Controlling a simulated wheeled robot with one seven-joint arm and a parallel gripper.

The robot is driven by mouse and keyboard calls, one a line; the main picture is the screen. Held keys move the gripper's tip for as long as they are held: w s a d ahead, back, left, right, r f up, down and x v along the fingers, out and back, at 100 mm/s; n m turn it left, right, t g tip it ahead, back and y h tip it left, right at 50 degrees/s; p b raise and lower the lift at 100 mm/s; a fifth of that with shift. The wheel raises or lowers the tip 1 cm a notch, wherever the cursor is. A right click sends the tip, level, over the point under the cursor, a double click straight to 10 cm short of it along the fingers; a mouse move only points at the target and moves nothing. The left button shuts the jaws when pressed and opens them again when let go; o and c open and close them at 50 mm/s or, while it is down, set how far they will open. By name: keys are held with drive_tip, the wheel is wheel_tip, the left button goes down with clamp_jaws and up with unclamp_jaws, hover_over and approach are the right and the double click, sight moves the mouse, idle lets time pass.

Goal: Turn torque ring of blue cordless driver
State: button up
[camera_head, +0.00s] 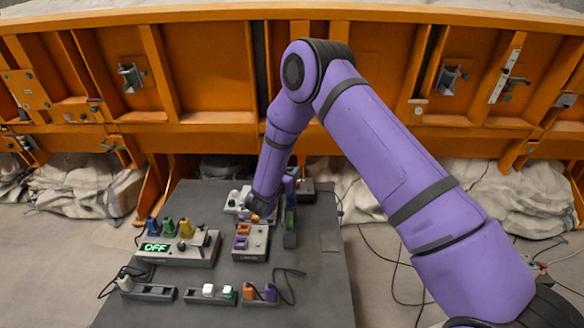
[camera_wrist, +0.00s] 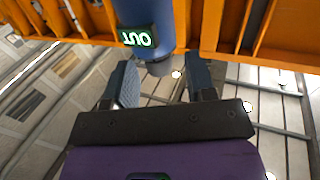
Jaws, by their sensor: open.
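In the wrist view a blue cylindrical body (camera_wrist: 146,14), which looks like the driver, comes down from the top edge. The torque ring is not clearly distinguishable. In the head view my purple arm reaches down to the table's far side and hides much of the gripper; a small blue part (camera_head: 290,186) shows beside it.
On the dark table (camera_head: 205,314) are a control box (camera_head: 180,250) with a green "OFF" display and coloured plugs, a smaller box (camera_head: 250,243) with orange and purple parts, and several low holders with cables. An orange walled frame (camera_head: 205,70) stands behind. Cables lie on the floor to the right.

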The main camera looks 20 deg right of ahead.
drive_tip(key=v, duration=0.7)
drive_tip(key=shift+s+a, duration=0.1)
wheel_tip(320, 180, up, 8)
drive_tip(key=w+y, duration=0.3)
drive_tip(key=s+d+r+n+y, duration=0.15)
drive_tip(key=s+r+y, duration=0.3)
drive_tip(key=r, duration=0.55)
drive_tip(key=s+r+n+y, duration=0.3)
drive_tip(key=s+r+y, duration=0.15)
drive_tip(key=r, duration=0.55)
drive_tip(key=s+d+r+n+g, duration=0.1)
drive_tip(key=s+d+g, duration=0.1)
drive_tip(key=s, duration=1)
drive_tip(key=s+d+r+n+g, duration=0.1)
drive_tip(key=s+d, duration=0.4)
drive_tip(key=s, duration=0.7)
drive_tip(key=s+d+r+n+g, duration=0.1)
drive_tip(key=s+d+r+g, duration=0.2)
drive_tip(key=s, duration=0.9)
drive_tip(key=shift+d+n+g, duration=0.35)
drive_tip(key=shift+d+g, duration=0.3)
drive_tip(key=shift+g, duration=0.55)
